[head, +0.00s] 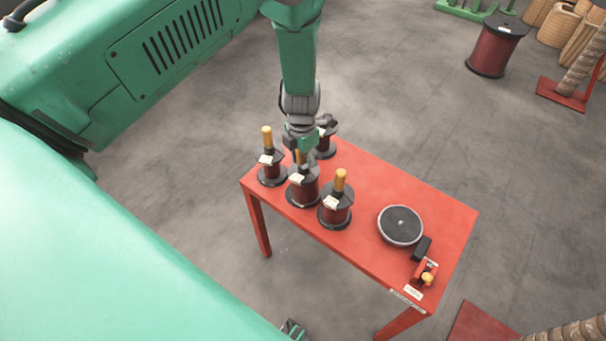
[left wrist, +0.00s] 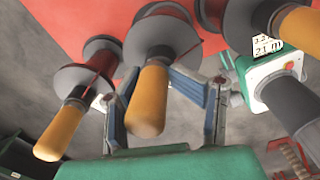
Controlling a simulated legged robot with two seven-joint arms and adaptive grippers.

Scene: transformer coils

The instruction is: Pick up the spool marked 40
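Several dark red spools with black flanges, wooden handles and pale labels stand on the red table (head: 440,205). The label numbers are too small to read, so I cannot tell which spool is marked 40. In the head view they are a left spool (head: 271,172), a middle spool (head: 303,190), a right spool (head: 336,212) and a back spool (head: 326,143), partly hidden. My left gripper (head: 303,160) is over the middle spool. In the left wrist view its fingers (left wrist: 165,100) are apart, with a wooden handle (left wrist: 148,98) between them. A small dark part at the head view's bottom edge may be my right gripper (head: 292,328).
Neighbouring handles (left wrist: 60,130) stand close on both sides of my left gripper. A round black turntable (head: 400,225) and a small red device (head: 425,273) are on the table's right. A large reel (head: 495,48) stands on the floor behind.

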